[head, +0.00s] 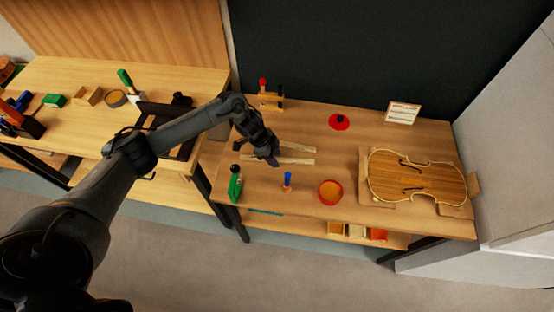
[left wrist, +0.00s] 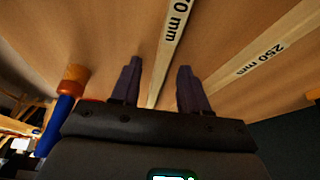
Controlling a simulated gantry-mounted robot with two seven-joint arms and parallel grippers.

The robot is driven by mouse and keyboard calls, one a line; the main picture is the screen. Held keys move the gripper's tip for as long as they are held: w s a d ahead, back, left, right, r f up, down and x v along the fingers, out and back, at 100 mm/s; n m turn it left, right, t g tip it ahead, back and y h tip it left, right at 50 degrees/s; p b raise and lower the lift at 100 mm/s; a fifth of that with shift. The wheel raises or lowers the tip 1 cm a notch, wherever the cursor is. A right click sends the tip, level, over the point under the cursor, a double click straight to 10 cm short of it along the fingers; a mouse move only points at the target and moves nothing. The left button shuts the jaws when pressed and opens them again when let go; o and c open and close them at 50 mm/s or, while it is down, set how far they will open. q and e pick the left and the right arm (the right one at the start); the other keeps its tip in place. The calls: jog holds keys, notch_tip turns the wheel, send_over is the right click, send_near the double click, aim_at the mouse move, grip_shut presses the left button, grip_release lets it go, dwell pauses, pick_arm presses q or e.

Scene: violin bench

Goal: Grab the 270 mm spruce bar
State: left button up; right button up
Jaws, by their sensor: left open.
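A pale wooden bar (left wrist: 172,40) with a label ending in "0 mm" runs between my left gripper's fingers in the left wrist view; its first digits are cut off or hidden. A second pale bar (left wrist: 262,57), marked "250 mm", lies to its right. My left gripper (head: 275,160) is open over the bars, also seen in the left wrist view (left wrist: 160,67), with nothing clamped. My right gripper is not in view.
A blue-handled tool (head: 287,182) stands close in front of the bars, with a red round dish (head: 330,192) beside it. A green tool (head: 235,184) stands left. A violin body (head: 415,178) fills the bench's right.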

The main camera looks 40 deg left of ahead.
pick_arm(q)
grip_shut()
